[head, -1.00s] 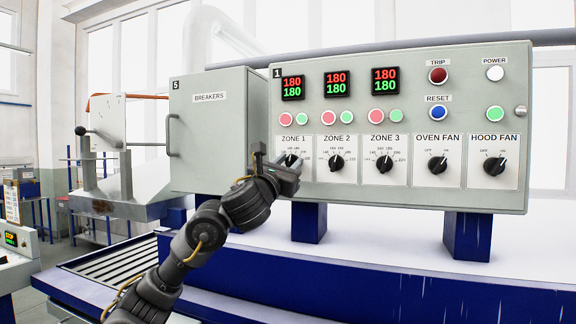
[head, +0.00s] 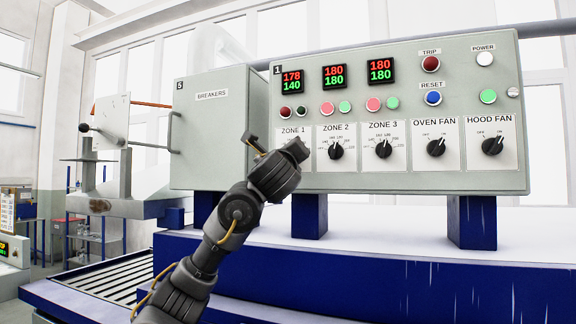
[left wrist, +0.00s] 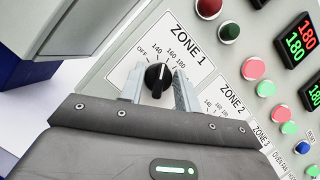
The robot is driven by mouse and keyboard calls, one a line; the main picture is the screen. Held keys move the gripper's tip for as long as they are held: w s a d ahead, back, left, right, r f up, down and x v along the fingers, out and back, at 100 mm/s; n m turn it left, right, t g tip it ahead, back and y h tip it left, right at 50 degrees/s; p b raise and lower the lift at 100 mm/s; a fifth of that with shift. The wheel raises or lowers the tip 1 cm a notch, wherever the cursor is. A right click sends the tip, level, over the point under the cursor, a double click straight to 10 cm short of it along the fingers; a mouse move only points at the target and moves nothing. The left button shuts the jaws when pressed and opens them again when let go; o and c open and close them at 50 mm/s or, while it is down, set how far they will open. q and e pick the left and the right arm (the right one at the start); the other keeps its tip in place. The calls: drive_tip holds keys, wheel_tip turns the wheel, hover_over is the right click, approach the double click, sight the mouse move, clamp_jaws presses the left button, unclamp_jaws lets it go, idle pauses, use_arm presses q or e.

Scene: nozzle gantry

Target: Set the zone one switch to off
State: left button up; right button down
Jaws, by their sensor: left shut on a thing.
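The zone one switch is a black rotary knob (left wrist: 158,80) on a white ZONE 1 plate (left wrist: 135,72) marked OFF, 140, 160, 180. Its white pointer line is directed up, near the 140 mark, away from OFF. My left gripper (left wrist: 158,92) is shut on the knob, one finger on each side. In the head view, my left gripper (head: 280,155) covers the knob. The zone one display (head: 291,81) reads 178 in red over 140 in green. My right gripper is in neither view.
The grey control panel (head: 400,185) also carries similar ZONE 2 (head: 336,150) and ZONE 3 (head: 384,148) knobs close to the right, then OVEN FAN and HOOD FAN knobs. The BREAKERS box (head: 212,140) juts out on the left.

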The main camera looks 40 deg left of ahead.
use_arm(q)
drive_tip(key=shift+n+g+y+b, duration=0.35)
drive_tip(key=shift+n+g, duration=0.65)
drive_tip(key=shift+n, duration=1.45)
drive_tip(key=shift+n+g+y+b, duration=0.15)
drive_tip(key=shift+n+g+b, duration=0.25)
drive_tip(key=shift+n+g, duration=1.35)
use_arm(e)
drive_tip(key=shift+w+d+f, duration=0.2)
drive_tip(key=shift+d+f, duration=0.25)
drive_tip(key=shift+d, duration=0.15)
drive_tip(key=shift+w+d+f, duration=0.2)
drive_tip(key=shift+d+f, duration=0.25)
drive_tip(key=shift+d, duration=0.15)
use_arm(q)
drive_tip(key=shift+n+t, duration=0.75)
drive_tip(key=shift+n, duration=0.15)
drive_tip(key=o, duration=1)
drive_tip(key=shift+c, duration=0.2)
drive_tip(key=b+v, duration=0.3)
drive_tip(key=v, duration=0.8)
drive_tip(key=shift+b, duration=0.3)
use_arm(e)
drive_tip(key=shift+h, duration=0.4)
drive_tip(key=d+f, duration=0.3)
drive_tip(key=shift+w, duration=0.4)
